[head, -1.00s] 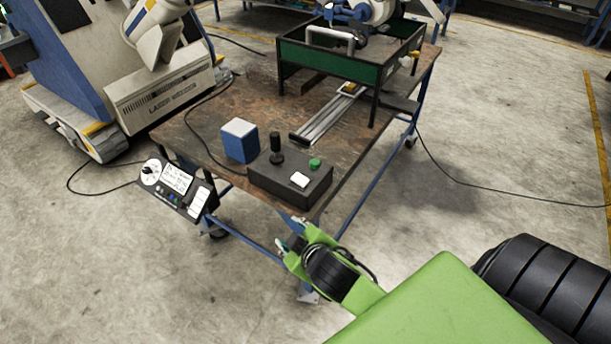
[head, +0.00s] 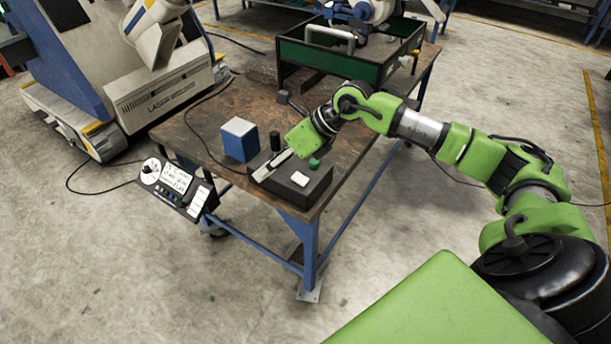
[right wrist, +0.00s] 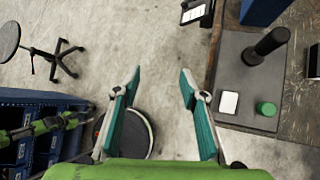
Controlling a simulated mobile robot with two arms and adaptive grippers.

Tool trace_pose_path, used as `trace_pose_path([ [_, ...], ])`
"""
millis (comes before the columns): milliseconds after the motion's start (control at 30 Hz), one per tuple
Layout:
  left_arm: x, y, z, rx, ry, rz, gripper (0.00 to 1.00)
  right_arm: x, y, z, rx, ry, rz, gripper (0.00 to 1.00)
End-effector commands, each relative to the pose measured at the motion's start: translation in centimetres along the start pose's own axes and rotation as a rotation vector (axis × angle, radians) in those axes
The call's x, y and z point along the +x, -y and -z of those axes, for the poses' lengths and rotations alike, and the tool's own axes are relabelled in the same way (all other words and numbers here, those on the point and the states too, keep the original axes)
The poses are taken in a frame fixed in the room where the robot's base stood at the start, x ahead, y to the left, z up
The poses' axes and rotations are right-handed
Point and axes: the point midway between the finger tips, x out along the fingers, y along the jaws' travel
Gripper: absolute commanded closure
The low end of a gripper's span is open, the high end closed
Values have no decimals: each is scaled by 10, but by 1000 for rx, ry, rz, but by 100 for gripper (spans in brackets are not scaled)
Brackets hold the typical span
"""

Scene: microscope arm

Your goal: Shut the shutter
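A dark control box (head: 318,188) stands on the near end of the table. It carries a black upright knob (head: 275,141), a green button (head: 314,163) and a white square (head: 300,179). A panel (head: 178,187) with a dial, small buttons and white labels hangs at the table's left edge. I cannot tell which part is the shutter. My right gripper (head: 270,165) appears in front of the box in the head view. In the right wrist view, its teal fingers (right wrist: 160,78) are apart and empty, with floor between them and the box to the right.
A blue-and-white cube (head: 239,140) stands beside the box. A green-sided frame (head: 330,62) stands at the table's far end. A cable runs across the table. Brown tabletop (head: 205,118) behind the cube is bare.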

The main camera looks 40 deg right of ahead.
Motion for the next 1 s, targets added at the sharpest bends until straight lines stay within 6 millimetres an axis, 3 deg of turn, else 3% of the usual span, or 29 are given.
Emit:
trace_pose_path([
  [33,0,0,0,0,0,0,65,-18,31,10,-18,-66,88,61],
  [133,0,0,0,0,0,0,65,-48,75,30,-30,-177,217,61],
  [233,0,0,0,1,0,-1,65,-68,99,41,-28,-242,290,61],
  [367,-2,0,0,1,0,-1,65,-74,109,48,-23,-273,319,61],
  [567,-12,0,1,1,0,-1,65,-49,116,55,-23,-276,316,61],
  [1000,-36,0,3,1,0,-1,65,32,143,77,-21,-272,315,61],
])
